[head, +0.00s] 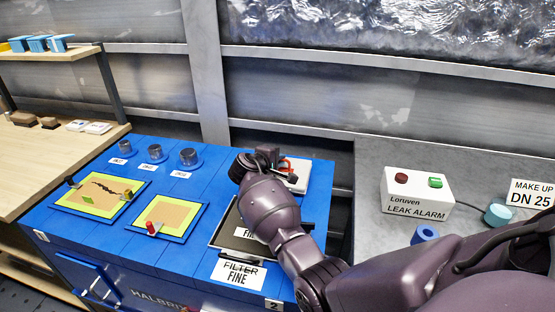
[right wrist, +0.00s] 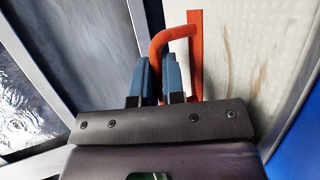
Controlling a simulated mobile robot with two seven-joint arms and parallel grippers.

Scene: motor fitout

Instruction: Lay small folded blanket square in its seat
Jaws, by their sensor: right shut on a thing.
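My right gripper (head: 268,158) is over the far right of the blue bench top (head: 95,180). Its blue fingers, seen close in the right wrist view (right wrist: 157,80), are shut on an orange-red handle (right wrist: 165,38). The handle belongs to a pale panel (right wrist: 250,50) with brownish stains, which shows as a small white piece (head: 299,178) beside the gripper in the head view. I cannot make out a folded blanket square for certain. A dark-framed recess (head: 226,232) labelled FILTER FINE lies partly behind my right arm. My left gripper is not in view.
Two yellow-green framed recesses (head: 102,208) (head: 173,232) and several dark cylinders (head: 189,157) are on the bench. A grey counter at right carries a leak alarm box (head: 418,193) and a blue ring (head: 425,233). A wooden shelf (head: 50,160) stands at left.

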